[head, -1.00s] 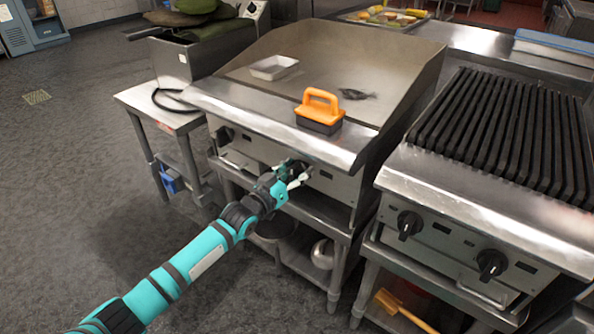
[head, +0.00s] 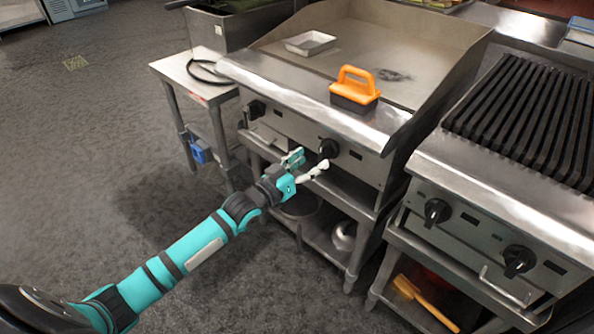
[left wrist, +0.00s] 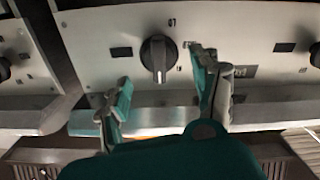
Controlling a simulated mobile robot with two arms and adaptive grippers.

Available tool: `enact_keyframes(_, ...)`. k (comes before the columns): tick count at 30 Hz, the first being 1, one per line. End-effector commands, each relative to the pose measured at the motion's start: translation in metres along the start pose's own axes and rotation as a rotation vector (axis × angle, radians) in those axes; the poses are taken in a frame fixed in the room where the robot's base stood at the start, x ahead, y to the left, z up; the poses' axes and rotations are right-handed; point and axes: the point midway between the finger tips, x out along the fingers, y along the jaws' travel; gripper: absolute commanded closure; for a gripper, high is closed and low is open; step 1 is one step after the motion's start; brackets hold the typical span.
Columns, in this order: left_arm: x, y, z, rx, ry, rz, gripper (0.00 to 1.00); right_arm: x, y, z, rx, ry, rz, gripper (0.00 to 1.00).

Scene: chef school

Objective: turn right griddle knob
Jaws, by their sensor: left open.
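The right griddle knob (head: 328,148) is a black knob on the steel front panel of the griddle (head: 440,40). In the left wrist view this knob (left wrist: 158,55) is fully visible, with its grip bar upright in the picture. My left gripper (head: 309,162) is open and empty, just in front of the panel and slightly below and left of the knob in the head view. In the left wrist view its fingers (left wrist: 163,75) are spread to either side of the knob, with a gap to it. The left griddle knob (head: 256,108) is farther along the panel. My right gripper is not in view.
An orange-handled griddle tool (head: 355,90) and a white tray (head: 309,43) sit on the griddle. A grill (head: 525,120) with its own black knobs (head: 437,212) stands to the right. A shelf (head: 325,245) is below the griddle. Open floor lies left.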

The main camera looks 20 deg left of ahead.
Motion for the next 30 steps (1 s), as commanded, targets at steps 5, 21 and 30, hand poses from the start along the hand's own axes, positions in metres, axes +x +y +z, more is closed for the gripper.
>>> enact_keyframes(5,-0.033,0.0,0.001,0.001,-0.003,0.0,0.35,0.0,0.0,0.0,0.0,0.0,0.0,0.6)
enact_keyframes(21,-0.052,0.0,0.0,0.0,0.0,0.0,0.35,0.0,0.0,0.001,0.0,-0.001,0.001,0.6)
enact_keyframes(30,-0.056,-0.003,0.022,0.004,-0.049,-0.025,0.35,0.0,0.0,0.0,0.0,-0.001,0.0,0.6)
